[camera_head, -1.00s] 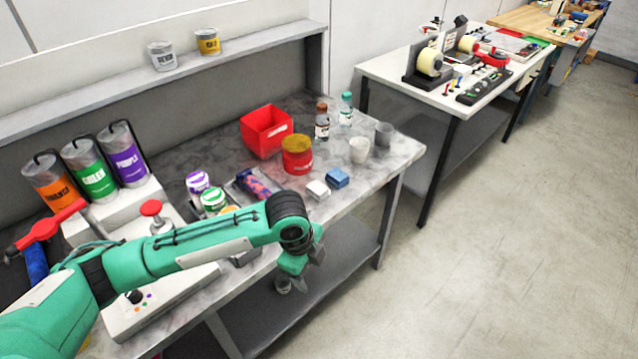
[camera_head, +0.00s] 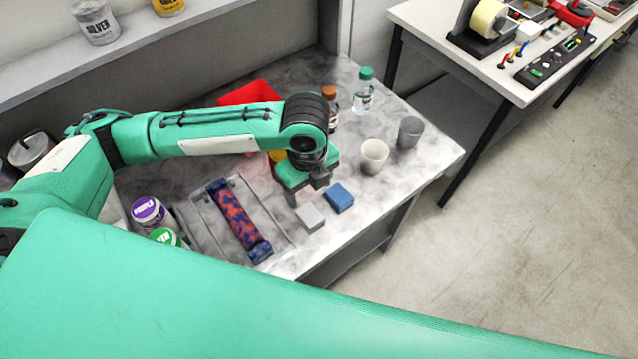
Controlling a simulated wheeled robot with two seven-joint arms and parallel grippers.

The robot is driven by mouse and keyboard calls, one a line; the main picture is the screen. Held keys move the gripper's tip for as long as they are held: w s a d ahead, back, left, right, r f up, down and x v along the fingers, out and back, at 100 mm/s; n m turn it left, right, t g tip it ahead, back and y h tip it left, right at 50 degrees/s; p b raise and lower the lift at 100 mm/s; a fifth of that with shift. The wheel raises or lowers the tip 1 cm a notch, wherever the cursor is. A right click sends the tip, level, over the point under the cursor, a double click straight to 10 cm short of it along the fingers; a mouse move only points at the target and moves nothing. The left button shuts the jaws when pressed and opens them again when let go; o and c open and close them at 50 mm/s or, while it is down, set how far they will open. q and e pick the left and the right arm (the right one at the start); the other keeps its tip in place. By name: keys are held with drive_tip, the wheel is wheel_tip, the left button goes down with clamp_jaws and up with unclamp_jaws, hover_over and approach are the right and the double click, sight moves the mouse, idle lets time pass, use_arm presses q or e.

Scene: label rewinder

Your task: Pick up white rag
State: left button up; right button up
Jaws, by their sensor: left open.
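The white rag (camera_head: 309,218) is a small pale folded block lying on the marbled workbench near its front edge. A blue folded rag (camera_head: 339,198) lies just to its right and a little behind. My left gripper (camera_head: 305,198) hangs over the bench with its fingers pointing down, open and empty, just above and behind the white rag. I cannot tell its exact height above the bench. My right gripper is not in view.
A red and blue roller (camera_head: 239,221) lies in a tray at left, with purple (camera_head: 148,213) and green (camera_head: 166,238) lidded cans beside it. Cups (camera_head: 373,156) and bottles (camera_head: 362,92) stand at right. A red bin (camera_head: 248,93) is partly hidden behind my arm.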

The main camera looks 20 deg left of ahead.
sight(311, 216)
use_arm(q)
drive_tip(key=f, duration=0.1)
drive_tip(key=f+p, duration=0.1)
drive_tip(key=f, duration=0.2)
drive_tip(key=shift+s+f, duration=0.25)
drive_tip(key=f, duration=0.2)
drive_tip(key=f+p, duration=0.1)
drive_tip(key=f, duration=0.1)
drive_tip(key=shift+w, duration=0.25)
drive_tip(key=shift+f+p, duration=0.2)
drive_tip(key=shift+p, duration=0.1)
wheel_tip(311, 216, down, 3)
drive_tip(key=shift+w+f+p, duration=0.1)
drive_tip(key=shift+f+p, duration=0.1)
drive_tip(key=shift+p, duration=0.7)
drive_tip(key=shift+f, duration=0.6)
drive_tip(key=c, duration=1.1)
drive_tip(key=shift+o, duration=0.2)
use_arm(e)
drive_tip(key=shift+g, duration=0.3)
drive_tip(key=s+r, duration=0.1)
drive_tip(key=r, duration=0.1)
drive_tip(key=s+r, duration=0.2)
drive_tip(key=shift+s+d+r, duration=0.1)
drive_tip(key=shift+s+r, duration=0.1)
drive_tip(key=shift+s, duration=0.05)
